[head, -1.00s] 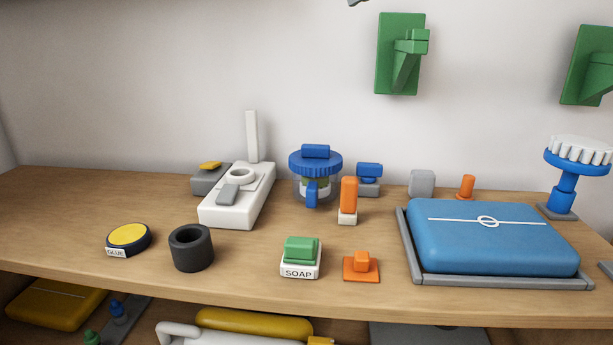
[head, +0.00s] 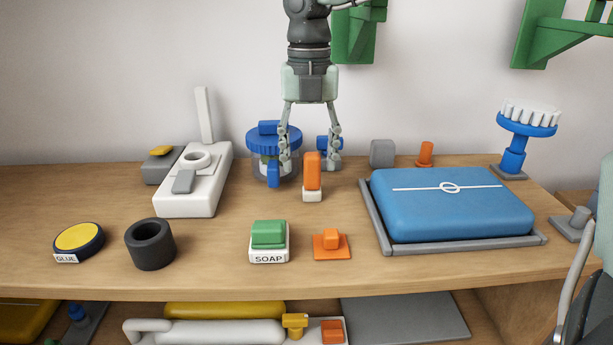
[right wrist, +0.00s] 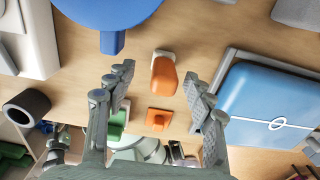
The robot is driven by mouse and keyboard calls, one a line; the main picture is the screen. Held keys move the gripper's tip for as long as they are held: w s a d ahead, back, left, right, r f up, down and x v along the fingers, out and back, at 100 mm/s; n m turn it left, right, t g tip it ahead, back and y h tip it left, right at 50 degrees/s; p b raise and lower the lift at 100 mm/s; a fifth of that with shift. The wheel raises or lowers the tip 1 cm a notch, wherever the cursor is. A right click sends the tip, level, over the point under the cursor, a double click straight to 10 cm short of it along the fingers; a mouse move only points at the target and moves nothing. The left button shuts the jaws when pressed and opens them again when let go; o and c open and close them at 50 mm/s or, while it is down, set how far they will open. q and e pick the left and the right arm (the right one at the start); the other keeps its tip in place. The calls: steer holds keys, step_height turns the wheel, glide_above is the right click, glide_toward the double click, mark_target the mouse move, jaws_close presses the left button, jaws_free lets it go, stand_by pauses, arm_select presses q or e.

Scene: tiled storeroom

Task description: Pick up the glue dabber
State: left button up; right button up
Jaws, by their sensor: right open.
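The upright orange handle on a small white base, which I take to be the glue dabber (head: 312,172), stands on the wooden shelf. My right gripper (head: 309,163) hangs pointing down, open and empty, with its fingertips to the left and right of the dabber in the head view. In the right wrist view the dabber (right wrist: 164,76) shows between the open fingers (right wrist: 158,78); contact is not visible. A round yellow-topped pad labelled GLUE (head: 79,238) lies at the left front of the shelf. My left gripper is not in view.
A blue-lidded jar (head: 273,140) stands close behind left of the dabber. A green SOAP block (head: 268,234) and an orange knob piece (head: 331,243) sit in front. A blue case (head: 450,210) in a grey tray is at right. A dark cup (head: 150,245) is front left.

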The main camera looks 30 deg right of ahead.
mark_target(312, 182)
steer(key=f, duration=0.4)
steer(key=shift+s+d+f, duration=0.2)
steer(key=shift+s+f, duration=0.1)
steer(key=shift+f, duration=0.55)
steer(key=shift+w, duration=0.1)
jaws_close()
steer(key=shift+r, duration=0.1)
step_height(312, 182, up, 10)
